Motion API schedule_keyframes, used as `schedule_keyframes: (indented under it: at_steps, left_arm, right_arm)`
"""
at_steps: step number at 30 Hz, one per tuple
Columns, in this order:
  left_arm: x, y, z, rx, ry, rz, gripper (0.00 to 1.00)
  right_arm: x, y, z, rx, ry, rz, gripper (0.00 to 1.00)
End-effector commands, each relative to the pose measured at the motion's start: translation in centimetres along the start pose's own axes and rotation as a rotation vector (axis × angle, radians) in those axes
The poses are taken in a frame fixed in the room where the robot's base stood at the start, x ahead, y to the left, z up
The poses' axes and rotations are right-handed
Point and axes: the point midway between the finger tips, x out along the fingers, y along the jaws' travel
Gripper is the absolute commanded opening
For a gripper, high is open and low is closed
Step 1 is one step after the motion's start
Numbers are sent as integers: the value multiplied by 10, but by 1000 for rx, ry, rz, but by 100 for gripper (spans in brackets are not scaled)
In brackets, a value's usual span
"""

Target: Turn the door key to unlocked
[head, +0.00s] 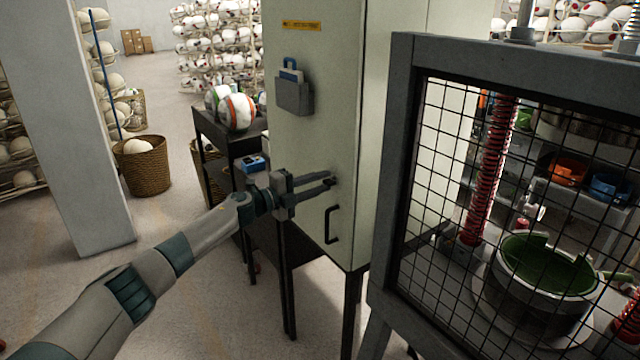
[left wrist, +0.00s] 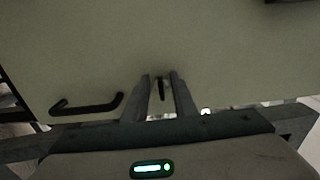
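The door (head: 312,130) is the pale front of a tall cabinet in the middle of the head view. My left gripper (head: 329,182) reaches it from the left, its fingers pointing at the door above the black handle (head: 332,224). In the left wrist view, the small dark key (left wrist: 161,88) stands between the two fingers of my left gripper (left wrist: 160,76). A gap shows on each side of the key, so the fingers are open around it, not clamped. The key looks upright in that view. In the head view the fingers largely hide it. My right gripper is not in view.
A grey-framed press with a mesh guard (head: 400,180) stands close on the right. A dark table (head: 213,127) with balls on it stands left of the cabinet. A grey holder (head: 294,97) hangs on the door above my gripper. The floor at left is partly clear.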

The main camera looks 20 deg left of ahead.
Motion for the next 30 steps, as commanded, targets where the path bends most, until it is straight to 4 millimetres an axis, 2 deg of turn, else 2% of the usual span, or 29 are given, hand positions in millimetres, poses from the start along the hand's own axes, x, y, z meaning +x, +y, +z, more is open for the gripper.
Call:
schedule_keyframes:
  at_steps: [8, 14, 20, 30]
  left_arm:
    - [-1, 0, 0, 1, 1, 0, 25]
    - [-10, 2, 1, 3, 0, 1, 25]
    - [-32, 3, 0, 3, 1, 2, 25]
    - [-89, 5, 0, 3, 0, 2, 25]
  right_arm:
    - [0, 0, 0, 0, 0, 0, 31]
    - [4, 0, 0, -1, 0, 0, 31]
    - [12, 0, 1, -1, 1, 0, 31]
    - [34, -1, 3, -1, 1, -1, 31]
